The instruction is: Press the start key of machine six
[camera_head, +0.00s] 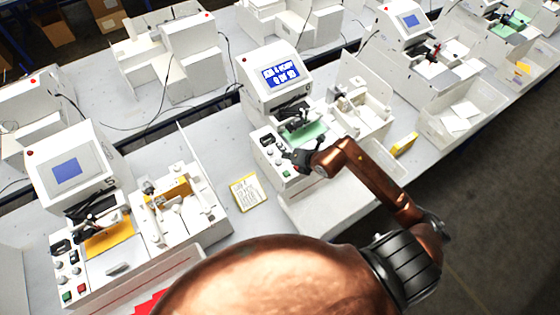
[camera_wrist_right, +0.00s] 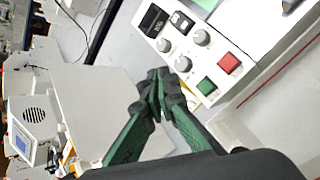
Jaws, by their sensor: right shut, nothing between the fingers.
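The middle machine (camera_head: 272,88), right of the one marked 5, has a lit blue screen (camera_head: 280,75) with white text too small to read surely. Its front panel has a green key (camera_head: 286,173). In the right wrist view the panel shows the green key (camera_wrist_right: 206,87) beside a red key (camera_wrist_right: 229,63), with grey knobs (camera_wrist_right: 183,64) and a dark display. My right gripper (camera_head: 298,158) is over this panel, shut and empty. In the wrist view its fingertips (camera_wrist_right: 160,88) are left of the green key; contact cannot be told. My left gripper is out of view.
The machine marked 5 (camera_head: 68,160) stands at the left, with its own green and red keys. A yellow-edged note card (camera_head: 244,193) lies on the bench between them. An open white tray unit (camera_head: 360,105) adjoins the middle machine's right side. More machines stand at upper right.

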